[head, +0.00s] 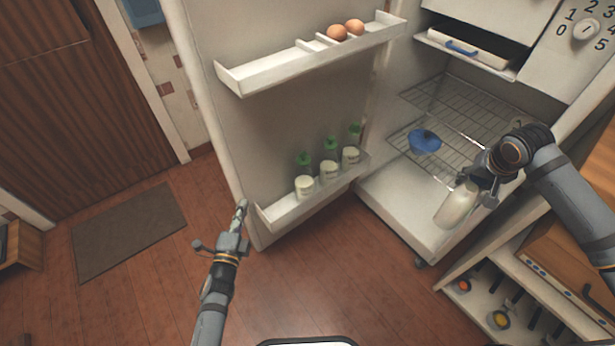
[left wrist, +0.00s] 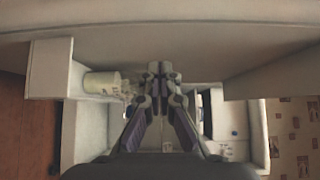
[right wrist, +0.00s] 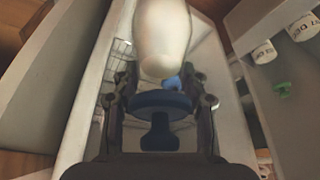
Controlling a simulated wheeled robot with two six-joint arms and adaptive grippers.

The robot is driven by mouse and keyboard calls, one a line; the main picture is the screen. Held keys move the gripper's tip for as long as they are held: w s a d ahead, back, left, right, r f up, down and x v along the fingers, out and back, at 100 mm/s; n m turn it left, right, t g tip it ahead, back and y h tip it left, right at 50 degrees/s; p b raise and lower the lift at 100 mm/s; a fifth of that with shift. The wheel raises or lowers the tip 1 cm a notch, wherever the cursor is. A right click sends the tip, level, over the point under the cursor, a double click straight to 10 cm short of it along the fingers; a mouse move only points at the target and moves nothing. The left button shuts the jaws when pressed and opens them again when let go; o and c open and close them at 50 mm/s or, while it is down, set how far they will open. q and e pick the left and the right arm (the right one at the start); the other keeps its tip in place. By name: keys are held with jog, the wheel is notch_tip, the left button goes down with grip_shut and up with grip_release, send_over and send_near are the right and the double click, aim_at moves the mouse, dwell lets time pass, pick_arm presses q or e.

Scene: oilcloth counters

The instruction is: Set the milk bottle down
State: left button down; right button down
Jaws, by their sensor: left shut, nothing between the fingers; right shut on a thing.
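The white milk bottle (head: 455,207) is tilted in the head view, in front of the fridge's lower opening, over the pale fridge floor (head: 395,205). I cannot tell whether its base touches. My right gripper (head: 484,182) is shut on its upper end. In the right wrist view the bottle (right wrist: 162,38) reaches away past the fingers. A dark blue disc (right wrist: 160,101) with a stem shows between those fingers; what it is I cannot tell. My left gripper (head: 241,206) is shut and empty, near the left end of the open door's lower shelf.
The lower door shelf (head: 283,212) holds several white jars and green-topped bottles. The upper door shelf (head: 265,75) holds two eggs (head: 346,30). A blue bowl-like thing (head: 424,141) stands on the wire rack (head: 455,125). A low open shelf unit (head: 485,297) stands at lower right.

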aim_at(243, 177)
jog(key=shift+r, duration=0.15)
pick_arm(q)
jog(key=shift+w+a, duration=0.3)
jog(key=shift+w, duration=1)
jog(key=shift+w+a, duration=0.25)
jog(key=shift+w, duration=1)
jog(key=shift+w+a, duration=0.3)
jog(key=shift+w, duration=1)
jog(key=shift+w, duration=0.1)
